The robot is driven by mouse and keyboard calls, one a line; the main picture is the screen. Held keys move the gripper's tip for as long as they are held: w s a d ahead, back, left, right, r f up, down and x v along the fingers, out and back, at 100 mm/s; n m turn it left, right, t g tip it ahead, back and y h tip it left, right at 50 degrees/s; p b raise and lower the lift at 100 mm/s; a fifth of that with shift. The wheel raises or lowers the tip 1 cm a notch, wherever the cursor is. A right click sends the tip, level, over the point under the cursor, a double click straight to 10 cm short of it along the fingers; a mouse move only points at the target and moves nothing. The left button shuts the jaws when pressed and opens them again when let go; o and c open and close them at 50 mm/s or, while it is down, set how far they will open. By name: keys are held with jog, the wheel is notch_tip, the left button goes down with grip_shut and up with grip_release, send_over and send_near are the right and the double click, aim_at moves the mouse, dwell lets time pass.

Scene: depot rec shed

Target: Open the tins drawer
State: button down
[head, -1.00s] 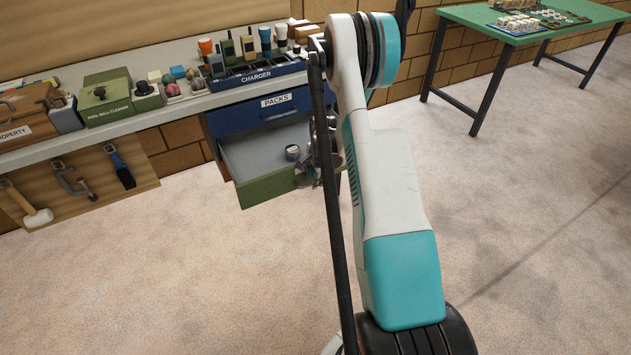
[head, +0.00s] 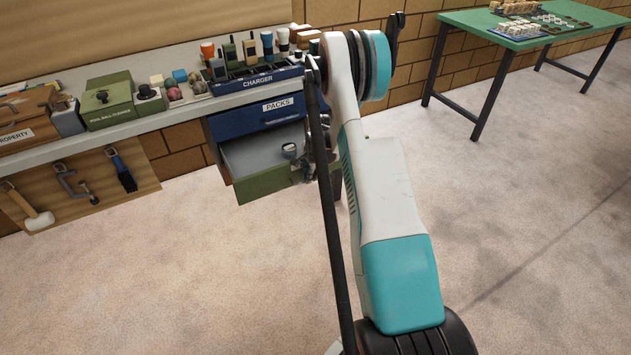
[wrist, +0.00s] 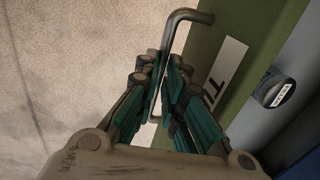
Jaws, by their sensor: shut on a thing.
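The tins drawer (head: 270,187) is the lower drawer with a green front, below the blue packs drawer (head: 250,119). It stands pulled out, and its grey inside shows. A small round tin (head: 289,150) lies inside it, and a tin also shows in the wrist view (wrist: 274,92). In the wrist view the green front (wrist: 222,45) carries a white label, partly hidden, and a grey bar handle (wrist: 178,24). My gripper (wrist: 160,103) is shut on this handle. In the head view my arm mostly hides the gripper and the drawer's right end.
A charger rack (head: 256,79) with several handheld devices stands on the bench above the drawers. A mallet (head: 40,219), a clamp and a brush hang at the left. A green table (head: 520,40) stands at the back right. The floor before the drawer is clear.

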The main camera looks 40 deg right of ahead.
jog(key=shift+w+d, duration=0.1)
jog(key=shift+w, duration=0.2)
jog(key=c, duration=1.7)
grip_release()
jog(key=shift+r, duration=0.1)
jog(key=r, duration=0.4)
jog(key=s+r, duration=0.1)
jog(key=r, duration=0.2)
jog(key=s+r, duration=0.1)
jog(key=r, duration=0.3)
jog(key=shift+s+a+r, duration=0.1)
jog(key=shift+a+r, duration=0.15)
jog(key=shift+r, duration=0.05)
